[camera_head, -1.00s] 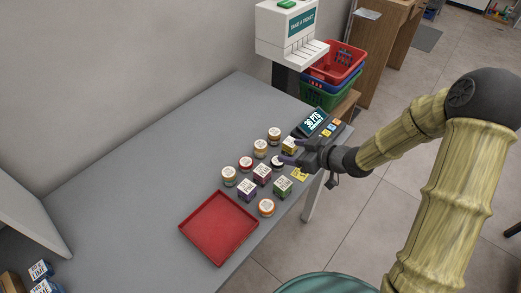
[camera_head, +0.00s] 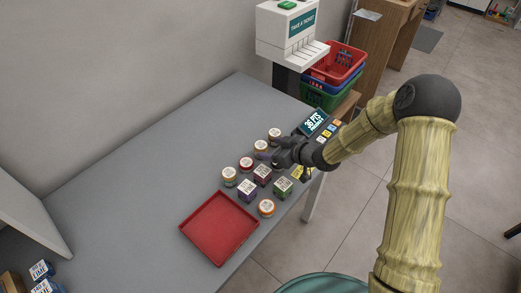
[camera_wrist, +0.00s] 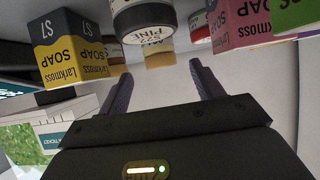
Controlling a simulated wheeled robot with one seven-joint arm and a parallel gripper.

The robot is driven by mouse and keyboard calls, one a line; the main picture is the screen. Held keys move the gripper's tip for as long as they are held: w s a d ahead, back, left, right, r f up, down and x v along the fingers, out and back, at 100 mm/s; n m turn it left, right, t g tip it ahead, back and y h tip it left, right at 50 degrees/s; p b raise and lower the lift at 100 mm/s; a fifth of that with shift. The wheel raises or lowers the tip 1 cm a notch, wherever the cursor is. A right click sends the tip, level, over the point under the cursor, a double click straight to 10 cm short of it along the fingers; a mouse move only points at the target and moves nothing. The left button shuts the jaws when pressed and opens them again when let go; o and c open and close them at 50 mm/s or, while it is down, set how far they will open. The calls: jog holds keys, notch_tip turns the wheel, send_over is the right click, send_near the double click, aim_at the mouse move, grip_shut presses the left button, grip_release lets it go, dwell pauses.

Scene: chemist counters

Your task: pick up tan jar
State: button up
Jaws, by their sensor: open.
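Several jars and boxes stand on the grey counter.
A yellow soap box (camera_wrist: 68,48) is close on one side; a magenta box (camera_wrist: 238,25) and a green box (camera_wrist: 292,16) are on the other. A red tray (camera_head: 218,230) lies nearer the front. The counter's left part (camera_head: 130,180) is clear.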

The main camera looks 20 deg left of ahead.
aim_at(264, 146)
jog(key=x, duration=0.4)
jog(key=shift+c, duration=0.5)
jog(key=shift+r, duration=0.1)
jog(key=c, duration=1)
